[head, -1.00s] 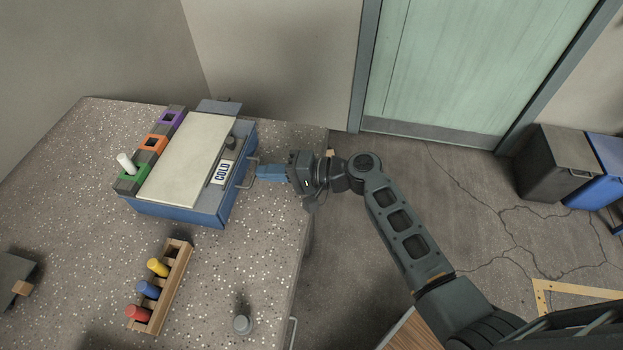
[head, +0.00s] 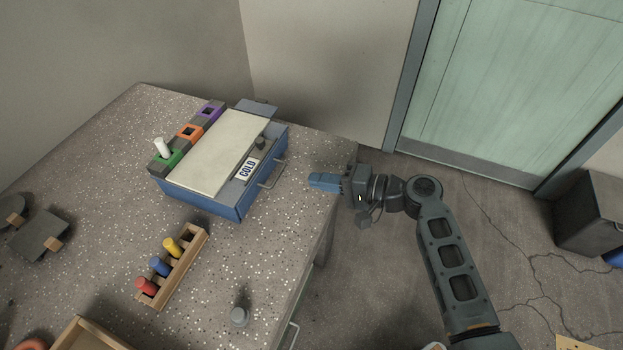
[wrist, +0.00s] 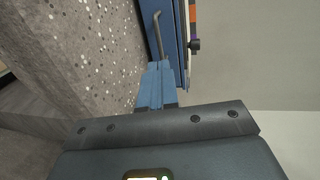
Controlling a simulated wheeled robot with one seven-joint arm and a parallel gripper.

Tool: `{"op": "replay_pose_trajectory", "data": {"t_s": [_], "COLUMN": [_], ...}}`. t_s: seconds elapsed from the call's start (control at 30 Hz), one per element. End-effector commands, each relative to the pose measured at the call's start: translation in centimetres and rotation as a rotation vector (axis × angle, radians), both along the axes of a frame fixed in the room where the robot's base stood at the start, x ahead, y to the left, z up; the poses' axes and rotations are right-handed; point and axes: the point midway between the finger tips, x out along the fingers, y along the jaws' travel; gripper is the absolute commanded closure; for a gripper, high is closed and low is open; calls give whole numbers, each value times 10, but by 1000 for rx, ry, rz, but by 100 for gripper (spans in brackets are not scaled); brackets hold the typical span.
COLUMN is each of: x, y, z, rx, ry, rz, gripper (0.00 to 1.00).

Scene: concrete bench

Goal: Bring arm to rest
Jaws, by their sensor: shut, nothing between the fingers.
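My gripper (head: 324,181) is shut and empty, with its blue fingers together. It hangs over the right edge of the bench, to the right of the blue box (head: 205,197) labelled COLD and apart from its metal handle (head: 273,175). In the wrist view my gripper's fingers (wrist: 156,86) point toward the box front (wrist: 171,30), with the handle (wrist: 158,36) just beyond them. My arm reaches in from the lower right.
A white peg (head: 161,147) stands in the green socket (head: 166,162). Open floor lies right of the bench, before the green door (head: 500,90).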

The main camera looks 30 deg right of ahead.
Motion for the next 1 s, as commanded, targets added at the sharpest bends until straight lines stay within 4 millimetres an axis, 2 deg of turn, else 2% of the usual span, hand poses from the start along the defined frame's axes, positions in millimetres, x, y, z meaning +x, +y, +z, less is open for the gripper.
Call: {"op": "replay_pose_trajectory", "data": {"t_s": [0.33, 0.57, 0.83, 0.93, 1.0], "x": [-41, -52, -56, -68, -83], "y": [-32, -40, -38, -28, -18], "z": [10, 14, 10, -4, -21], "rx": [-1, 0, -10, -51, -108], "ry": [1, 0, 9, 39, 73], "rz": [-1, 0, -5, -29, -59], "gripper": [100, 100, 100, 100, 100]}}
